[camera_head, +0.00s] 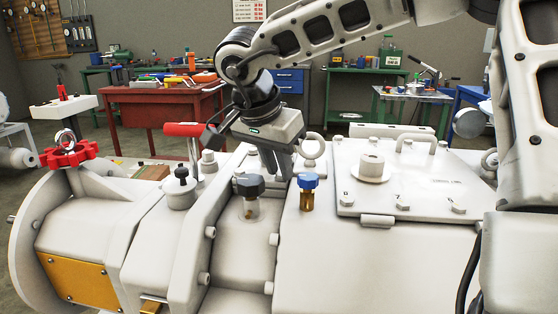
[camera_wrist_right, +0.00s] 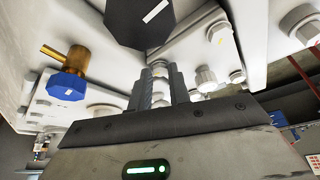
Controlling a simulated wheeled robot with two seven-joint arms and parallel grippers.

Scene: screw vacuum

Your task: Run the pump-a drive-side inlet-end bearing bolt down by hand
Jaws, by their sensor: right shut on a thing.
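In the right wrist view the two grey fingers (camera_wrist_right: 159,83) are close together, shut on a small light metal bolt (camera_wrist_right: 160,68) at the casing. I cannot tell how far the bolt is seated. My left gripper is in neither view.
A black knob on a glass (camera_head: 249,186) and the blue-capped brass valve (camera_head: 308,191) stand close in front of the fingers. A lifting eye (camera_head: 313,150) is just right of them. A red-handled lever (camera_head: 185,130) rises to the left. Other bolt heads (camera_wrist_right: 205,78) sit nearby.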

